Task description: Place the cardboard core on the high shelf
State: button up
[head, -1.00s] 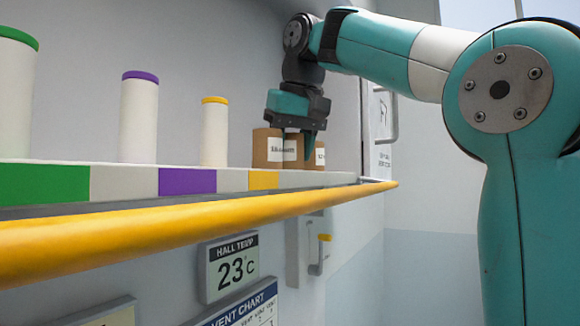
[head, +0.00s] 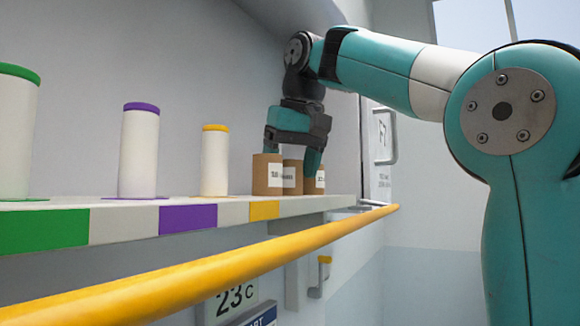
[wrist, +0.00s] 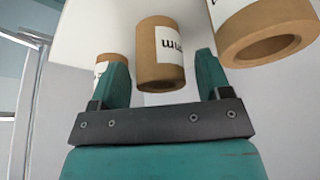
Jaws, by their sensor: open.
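Three brown cardboard cores with white labels stand close together at the right end of the shelf in the head view: the left core (head: 266,176), the middle core (head: 292,178) and the right core (head: 314,182). My gripper (head: 292,158) is over them, pointing down, its jaws open and its fingertips reaching a little below the core tops. In the wrist view, the jaws (wrist: 161,78) are apart, with one labelled core (wrist: 158,68) showing between the fingers. Another core is partly hidden behind the left finger, and a third is at the upper right. The high shelf (head: 120,226) has green, purple and yellow edge bands.
White rolls with green (head: 15,140), purple (head: 139,155) and yellow (head: 214,165) caps stand left of the cores. A yellow rail (head: 220,265) runs in front of and below the shelf. A wall and a door handle (head: 386,137) are to the right.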

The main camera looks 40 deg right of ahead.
jog(key=p+v, duration=0.7)
jog(key=v, duration=0.3)
jog(key=shift+s+r, duration=0.2)
jog(key=shift+r, duration=0.05)
